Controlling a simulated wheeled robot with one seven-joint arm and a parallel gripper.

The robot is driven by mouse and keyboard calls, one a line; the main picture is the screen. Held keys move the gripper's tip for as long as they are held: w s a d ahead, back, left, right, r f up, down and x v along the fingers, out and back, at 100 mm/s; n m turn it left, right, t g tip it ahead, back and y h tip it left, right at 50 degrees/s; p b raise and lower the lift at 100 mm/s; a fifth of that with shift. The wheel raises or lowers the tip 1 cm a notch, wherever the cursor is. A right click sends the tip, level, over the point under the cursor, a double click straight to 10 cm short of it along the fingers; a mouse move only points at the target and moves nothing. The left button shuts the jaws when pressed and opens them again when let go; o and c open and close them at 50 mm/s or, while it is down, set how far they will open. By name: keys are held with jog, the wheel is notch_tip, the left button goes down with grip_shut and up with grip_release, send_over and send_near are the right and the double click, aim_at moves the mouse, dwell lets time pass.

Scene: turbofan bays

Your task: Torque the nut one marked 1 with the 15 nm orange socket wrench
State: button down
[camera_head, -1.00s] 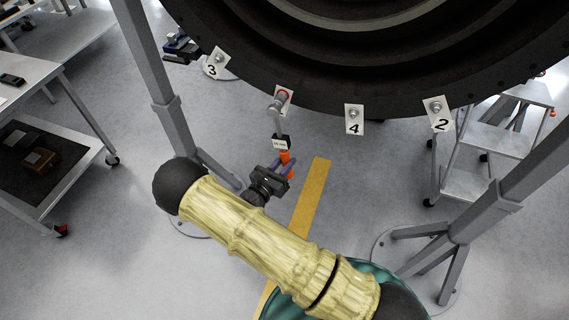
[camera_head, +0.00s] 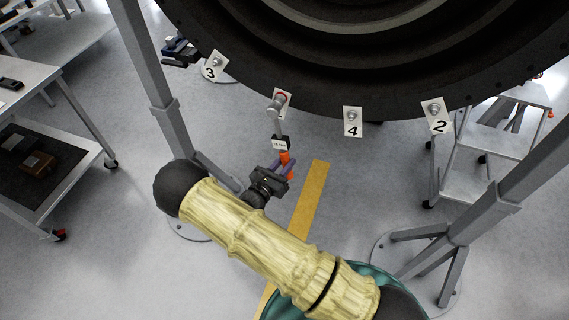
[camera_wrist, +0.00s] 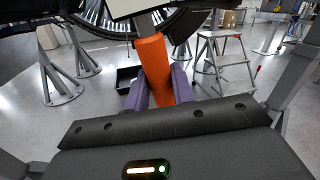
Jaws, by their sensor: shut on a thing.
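The orange-handled socket wrench (camera_head: 276,124) stands nearly upright in the head view, with a white label on its shaft. Its head end lies at a white plate (camera_head: 284,105) on the rim of the dark turbofan ring, over a red ring mark. The nut there and the plate's number are hidden by the wrench head. My gripper (camera_head: 286,168) is shut on the orange handle, below the label. In the wrist view the orange handle (camera_wrist: 154,68) sits between the purple fingers. Nuts on plates marked 3 (camera_head: 215,62), 4 (camera_head: 352,117) and 2 (camera_head: 434,109) are uncovered.
The dark turbofan ring (camera_head: 330,85) fills the top. Grey stand posts (camera_head: 150,75) rise left and right of my arm. A cart (camera_head: 50,130) stands at left and a step ladder (camera_head: 490,140) at right. Floor with a yellow stripe (camera_head: 313,195) is clear.

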jog(key=shift+a, duration=0.15)
jog(key=shift+w+a+f+m+b, duration=0.1)
jog(key=shift+w+a+m+b, duration=0.1)
jog(key=shift+a+m, duration=0.2)
jog(key=shift+w+a+m+b, duration=0.2)
jog(key=shift+a+m, duration=0.1)
jog(key=shift+a, duration=0.2)
jog(key=shift+w+a+m+b, duration=0.2)
jog(key=shift+a+m, duration=0.1)
jog(key=shift+a, duration=0.25)
jog(key=shift+w+a+m+b, duration=0.15)
jog(key=shift+a+m, duration=0.15)
jog(key=shift+a, duration=0.3)
jog(key=shift+w+a+m+g+y+b, duration=0.2)
jog(key=shift+a+m, duration=0.1)
jog(key=shift+a, duration=0.15)
jog(key=shift+w+a+m+g+y+b, duration=0.1)
jog(key=shift+w+a+m+g+b, duration=0.15)
jog(key=shift+a, duration=0.2)
